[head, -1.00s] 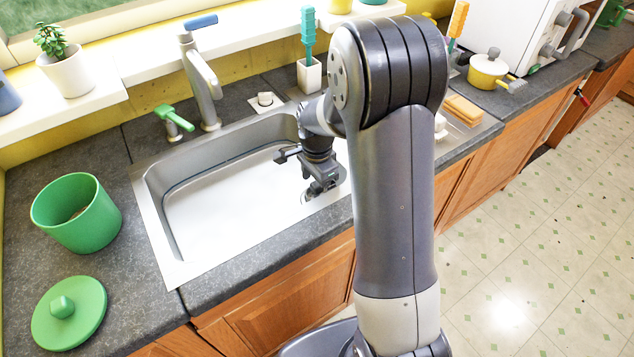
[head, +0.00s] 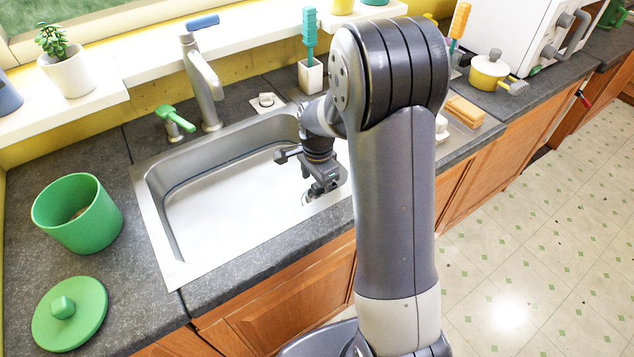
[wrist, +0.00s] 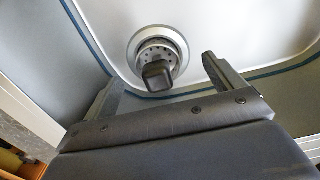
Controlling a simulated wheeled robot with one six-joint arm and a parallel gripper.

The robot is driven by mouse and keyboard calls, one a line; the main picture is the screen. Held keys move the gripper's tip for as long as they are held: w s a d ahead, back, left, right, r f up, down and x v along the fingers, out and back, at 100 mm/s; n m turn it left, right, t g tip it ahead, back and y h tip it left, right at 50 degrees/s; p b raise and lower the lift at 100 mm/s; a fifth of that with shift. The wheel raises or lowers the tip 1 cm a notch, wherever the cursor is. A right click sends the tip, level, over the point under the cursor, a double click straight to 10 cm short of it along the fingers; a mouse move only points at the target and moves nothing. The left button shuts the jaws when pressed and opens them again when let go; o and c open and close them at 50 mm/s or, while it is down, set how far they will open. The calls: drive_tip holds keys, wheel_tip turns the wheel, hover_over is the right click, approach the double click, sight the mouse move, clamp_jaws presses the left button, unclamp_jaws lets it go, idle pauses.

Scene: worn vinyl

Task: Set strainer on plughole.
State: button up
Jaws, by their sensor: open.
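The strainer (wrist: 152,52) is a round metal piece with small holes and a dark block-shaped knob (wrist: 157,75). In the wrist view it lies in the round plughole (wrist: 133,46), whose pale rim shows around it. I cannot tell whether it sits fully flat. My gripper (wrist: 162,70) is open, with one finger to each side of the knob and apart from it. In the head view my gripper (head: 318,190) reaches down into the right part of the sink. The strainer is mostly hidden there by my gripper.
The sink (head: 225,205) is a steel basin, and its walls surround my gripper. A tap (head: 203,85) and a green lever (head: 174,118) stand behind it. A green pot (head: 78,215) and its lid (head: 68,312) are on the left counter. The basin's left side is clear.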

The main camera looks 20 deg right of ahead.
drive_tip(key=shift+s+r+p, duration=0.2)
drive_tip(key=shift+r+p, duration=2.3)
drive_tip(key=shift+r, duration=1)
wheel_tip(320, 180, up, 11)
drive_tip(key=shift+b, duration=0.35)
drive_tip(key=shift+f, duration=0.2)
wheel_tip(320, 180, down, 12)
drive_tip(key=shift+f+b, duration=0.2)
drive_tip(key=shift+b, duration=0.15)
drive_tip(key=shift+r, duration=0.1)
